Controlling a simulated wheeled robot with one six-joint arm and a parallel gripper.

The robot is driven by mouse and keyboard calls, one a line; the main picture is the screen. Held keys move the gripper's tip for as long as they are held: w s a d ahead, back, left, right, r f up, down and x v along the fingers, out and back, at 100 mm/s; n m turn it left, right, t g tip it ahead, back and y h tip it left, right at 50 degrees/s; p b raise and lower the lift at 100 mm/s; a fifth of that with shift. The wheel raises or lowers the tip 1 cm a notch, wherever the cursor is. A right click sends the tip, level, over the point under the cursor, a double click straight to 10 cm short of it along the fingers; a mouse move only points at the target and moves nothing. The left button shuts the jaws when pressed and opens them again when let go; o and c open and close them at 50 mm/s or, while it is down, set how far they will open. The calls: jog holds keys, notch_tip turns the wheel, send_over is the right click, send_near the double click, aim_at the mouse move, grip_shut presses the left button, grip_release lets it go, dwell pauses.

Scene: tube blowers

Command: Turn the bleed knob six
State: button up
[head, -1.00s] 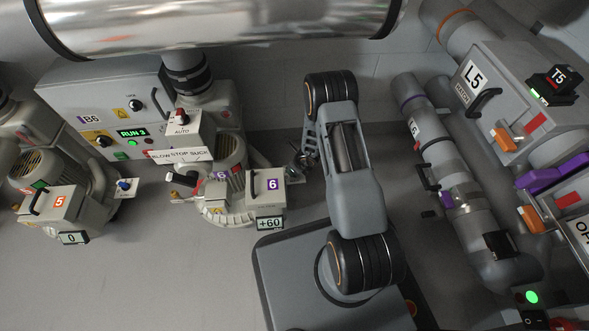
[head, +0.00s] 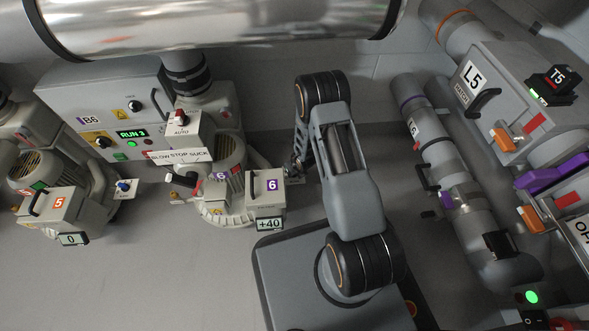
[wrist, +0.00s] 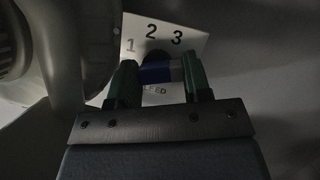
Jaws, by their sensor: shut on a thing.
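Blower six (head: 228,172) stands left of centre in the head view, with a box labelled 6 (head: 265,190) and a display (head: 269,224) reading +40. In the wrist view the blue bleed knob (wrist: 155,75) sits on a pale plate (wrist: 185,38) marked 1, 2 and 3; the lettering below is partly covered. My gripper (wrist: 159,70) is shut on the knob, with one green finger on each side. In the head view my gripper (head: 294,168) is at the right side of the box, and the knob is hidden there.
Blower five (head: 40,212) stands at the left, its display reading 0. Panel B6 (head: 105,115) shows RUN 3. A large shiny pipe (head: 215,22) crosses the top. Pipes and box L5 (head: 510,90) stand at the right. The floor at lower left is clear.

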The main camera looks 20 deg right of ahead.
jog(key=o, duration=0.9)
jog(key=p+v, duration=0.3)
jog(key=v, duration=0.4)
jog(key=shift+r, duration=0.25)
jog(key=shift+s, duration=0.15)
